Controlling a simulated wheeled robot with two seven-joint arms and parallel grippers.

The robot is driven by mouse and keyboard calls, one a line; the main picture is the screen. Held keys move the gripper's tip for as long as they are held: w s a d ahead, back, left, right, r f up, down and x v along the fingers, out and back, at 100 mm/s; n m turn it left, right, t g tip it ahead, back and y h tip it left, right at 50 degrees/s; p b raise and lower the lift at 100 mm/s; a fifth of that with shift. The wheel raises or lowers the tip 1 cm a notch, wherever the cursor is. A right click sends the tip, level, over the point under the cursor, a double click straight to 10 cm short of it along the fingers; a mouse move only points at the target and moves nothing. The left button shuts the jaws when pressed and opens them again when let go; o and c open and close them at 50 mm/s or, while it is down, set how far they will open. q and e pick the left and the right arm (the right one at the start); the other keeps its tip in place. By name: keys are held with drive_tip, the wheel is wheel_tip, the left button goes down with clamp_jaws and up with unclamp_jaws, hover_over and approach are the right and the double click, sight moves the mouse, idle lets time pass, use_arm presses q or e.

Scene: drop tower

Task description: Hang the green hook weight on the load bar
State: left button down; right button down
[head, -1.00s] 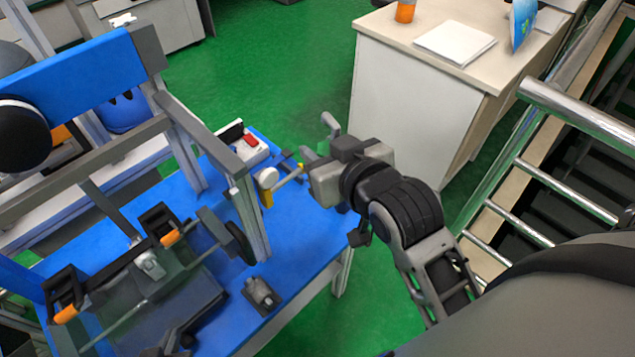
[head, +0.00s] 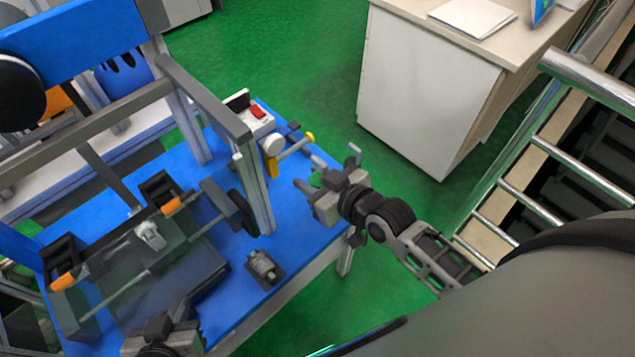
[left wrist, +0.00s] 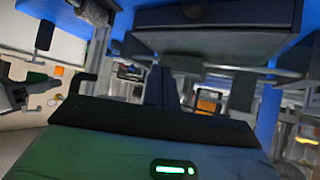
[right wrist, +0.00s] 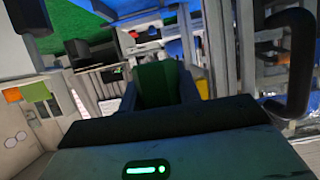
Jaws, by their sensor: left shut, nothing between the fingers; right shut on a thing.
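My right gripper (head: 312,190) is beside the blue table's right edge, below and apart from a short rod with a yellow end (head: 296,148). In the right wrist view, its fingers are shut on a green block-like piece (right wrist: 157,82), which I take for the green hook weight. Its hook cannot be made out clearly, and the weight is hard to tell from the green floor in the head view. I cannot tell for certain that the rod is the load bar. My left gripper (left wrist: 160,88) is shut and empty, low over the table's front.
The blue table (head: 290,215) carries a grey frame (head: 255,190), a small dark metal part (head: 263,268) and a red-switched box (head: 257,115). A clamp-like fixture with orange handles (head: 150,238) stands left. A white cabinet (head: 425,90) and metal railing (head: 585,80) are right.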

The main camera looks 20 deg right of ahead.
use_arm(q)
drive_tip(key=shift+w+d+f+b, duration=0.15)
drive_tip(key=shift+f+b, duration=0.35)
drive_tip(key=shift+b, duration=0.55)
drive_tip(key=shift+s+d+f+b, duration=0.15)
drive_tip(key=shift+f+b, duration=0.3)
drive_tip(key=shift+b, duration=0.55)
use_arm(e)
drive_tip(key=r+x, duration=0.1)
drive_tip(key=x, duration=0.6)
drive_tip(key=shift+w+a+r, duration=0.15)
drive_tip(key=shift+w+r, duration=0.05)
drive_tip(key=shift+w, duration=0.3)
use_arm(q)
drive_tip(key=shift+w, duration=0.1)
